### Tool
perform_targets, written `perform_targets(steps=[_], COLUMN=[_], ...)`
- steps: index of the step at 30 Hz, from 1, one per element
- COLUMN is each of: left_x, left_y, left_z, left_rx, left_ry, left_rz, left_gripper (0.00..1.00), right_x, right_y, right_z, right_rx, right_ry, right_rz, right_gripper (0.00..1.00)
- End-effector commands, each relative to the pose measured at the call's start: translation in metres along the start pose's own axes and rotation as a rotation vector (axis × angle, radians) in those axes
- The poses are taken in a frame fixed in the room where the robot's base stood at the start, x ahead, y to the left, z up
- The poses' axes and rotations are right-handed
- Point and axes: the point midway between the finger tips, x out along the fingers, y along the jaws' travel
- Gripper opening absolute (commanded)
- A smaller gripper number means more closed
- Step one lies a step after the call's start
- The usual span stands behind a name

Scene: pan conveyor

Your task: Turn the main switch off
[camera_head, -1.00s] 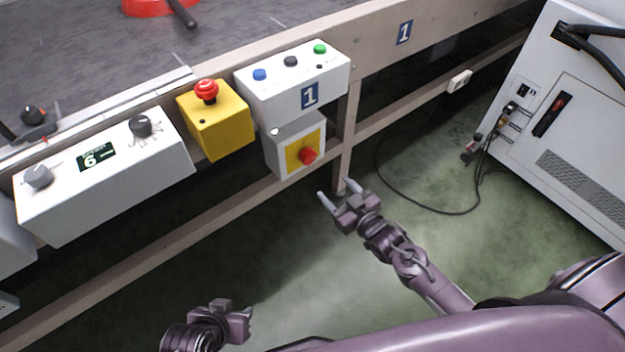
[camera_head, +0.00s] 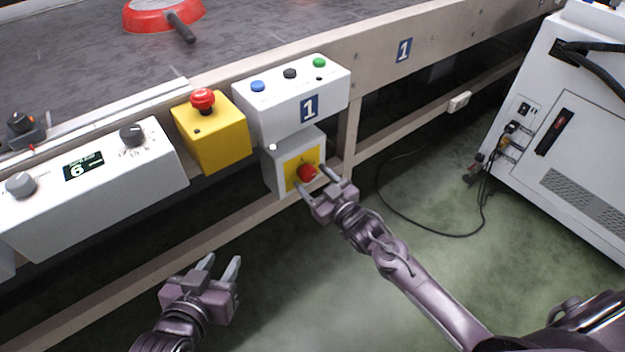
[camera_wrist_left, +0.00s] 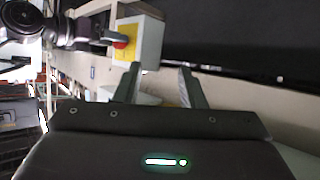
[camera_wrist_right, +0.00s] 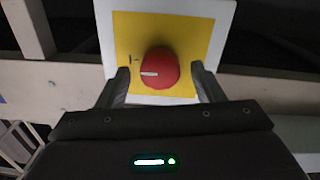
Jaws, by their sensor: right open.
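The main switch is a red knob (camera_head: 307,173) on a yellow plate, on the front of a small grey box (camera_head: 283,175) under the white button box. In the right wrist view the red knob (camera_wrist_right: 159,68) carries a white mark pointing left. My right gripper (camera_head: 318,179) is open, its fingers on either side of the knob; I cannot tell whether they touch it. The right wrist view also shows its fingers (camera_wrist_right: 160,85) around the knob. My left gripper (camera_head: 221,265) is open and empty, below the conveyor frame. The left wrist view shows the switch box (camera_wrist_left: 148,42) beyond its fingers.
A yellow box with a red emergency button (camera_head: 204,99) and a white panel with dials (camera_head: 90,190) stand left of the switch. A white button box (camera_head: 295,100) sits above it. A white cabinet (camera_head: 560,130) with cables stands at the right.

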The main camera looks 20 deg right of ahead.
Motion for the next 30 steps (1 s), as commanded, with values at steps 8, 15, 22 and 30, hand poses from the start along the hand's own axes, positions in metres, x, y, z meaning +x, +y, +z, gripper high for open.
perform_targets(steps=[8,15,22,30], left_x=[0.001,0.001,0.001,0.001], left_y=[-0.001,-0.001,-0.001,-0.001], left_z=[-0.019,-0.019,-0.019,-0.018], left_rx=[0.003,0.004,0.004,0.004], left_ry=[0.083,0.084,0.083,0.078], left_rz=[-0.003,-0.003,-0.003,-0.002], left_gripper=[0.36,0.36,0.36,0.36], right_x=[0.009,0.009,0.009,0.009], right_y=[0.000,0.000,0.000,0.000], right_z=[0.000,0.000,0.000,0.000], right_rx=[0.000,0.000,0.000,-0.007], right_ry=[-0.001,-0.001,-0.001,-0.001], right_rz=[0.000,0.000,0.000,0.000], right_gripper=[0.61,0.60,0.30,0.17])
